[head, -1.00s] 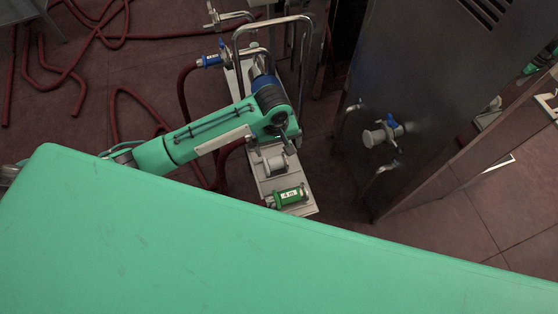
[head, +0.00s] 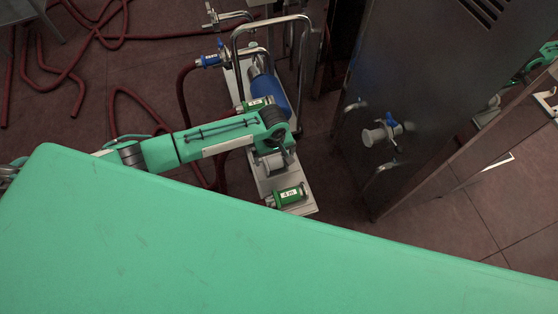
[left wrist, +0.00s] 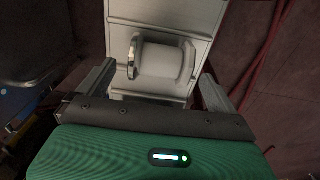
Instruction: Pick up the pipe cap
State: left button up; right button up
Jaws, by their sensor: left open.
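A pale grey spool-shaped piece (head: 272,163), which looks like the pipe cap, lies on the light pump base, with a flange at each end. In the left wrist view the same piece (left wrist: 158,60) lies between and just ahead of my finger tips. My left gripper (left wrist: 155,72) is open, one finger on each side of it, with a gap on both sides. In the head view my left gripper (head: 276,148) is above the piece and its wrist hides part of the base. I cannot tell whether the fingers are level with the piece. My right gripper is out of view.
A green labelled cylinder (head: 290,195) lies at the near end of the base. A blue pump body (head: 270,93) and a bent metal handle (head: 236,40) stand behind. Red hoses (head: 120,100) lie left. A dark cabinet (head: 420,90) with a valve (head: 382,133) stands right.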

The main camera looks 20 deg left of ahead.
aim_at(274, 159)
pick_arm(q)
notch_tip(274, 159, down, 3)
jog(key=shift+w+a+f, duration=0.1)
jog(key=shift+f, duration=0.05)
jog(key=shift+c, duration=0.3)
jog(key=c, duration=1.1)
jog(key=shift+c, duration=0.2)
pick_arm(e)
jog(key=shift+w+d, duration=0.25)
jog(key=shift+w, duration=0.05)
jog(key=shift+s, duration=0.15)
pick_arm(q)
jog(key=shift+r, duration=0.45)
notch_tip(274, 159, up, 8)
jog(key=shift+f, duration=0.2)
notch_tip(274, 159, up, 12)
jog(key=shift+f, duration=0.2)
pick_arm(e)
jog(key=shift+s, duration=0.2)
